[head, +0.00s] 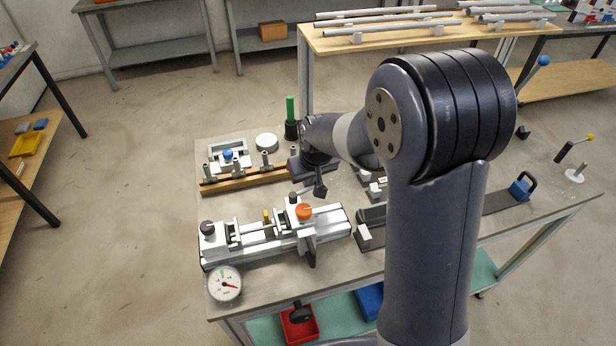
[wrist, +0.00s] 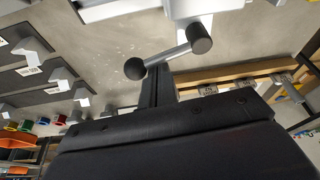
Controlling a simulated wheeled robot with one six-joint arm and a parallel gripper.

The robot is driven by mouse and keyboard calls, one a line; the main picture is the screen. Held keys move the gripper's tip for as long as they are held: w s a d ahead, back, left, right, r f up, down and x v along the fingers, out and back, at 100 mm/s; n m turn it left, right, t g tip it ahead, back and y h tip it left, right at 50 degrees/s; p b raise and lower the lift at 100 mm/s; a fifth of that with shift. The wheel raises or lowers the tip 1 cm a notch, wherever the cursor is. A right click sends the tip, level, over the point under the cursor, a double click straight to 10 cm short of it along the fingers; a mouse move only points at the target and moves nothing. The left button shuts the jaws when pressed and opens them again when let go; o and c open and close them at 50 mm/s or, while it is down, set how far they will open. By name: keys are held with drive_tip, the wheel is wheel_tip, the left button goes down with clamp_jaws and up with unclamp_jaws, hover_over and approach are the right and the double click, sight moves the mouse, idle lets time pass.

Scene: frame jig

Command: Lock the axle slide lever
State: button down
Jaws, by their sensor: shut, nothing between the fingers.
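A silver lever with a dark knob at each end (wrist: 168,55) shows at the top of the wrist view, on the white slide. In the head view the lever (head: 303,191) is small, above the orange knob (head: 304,212) of the white frame jig (head: 262,240). My gripper (wrist: 156,72) is shut and empty, its dark fingers pointing at the lever's bar between the knobs. In the head view my gripper (head: 319,189) is low over the back right part of the jig. I cannot tell whether the fingertips touch the lever.
A round dial gauge (head: 224,283) lies at the table's front left corner. A wooden rack with metal posts (head: 245,178) stands behind the jig, with a green-handled tool (head: 291,118) beyond. Dark rails (head: 371,215) lie to the right. The floor left of the table is clear.

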drive_tip(key=shift+s+d+b, duration=0.35)
drive_tip(key=shift+s+b, duration=0.4)
drive_tip(key=shift+b, duration=0.05)
drive_tip(key=shift+f, duration=0.1)
drive_tip(key=v, duration=1.1)
drive_tip(key=shift+w+b, duration=0.25)
drive_tip(key=shift+b, duration=0.2)
drive_tip(key=shift+a, duration=0.1)
drive_tip(key=d+x, duration=0.1)
drive_tip(key=x, duration=0.6)
drive_tip(key=shift+a+f+p, duration=0.3)
drive_tip(key=shift+a+f, duration=0.15)
drive_tip(key=shift+a, duration=0.1)
drive_tip(key=shift+d, duration=0.1)
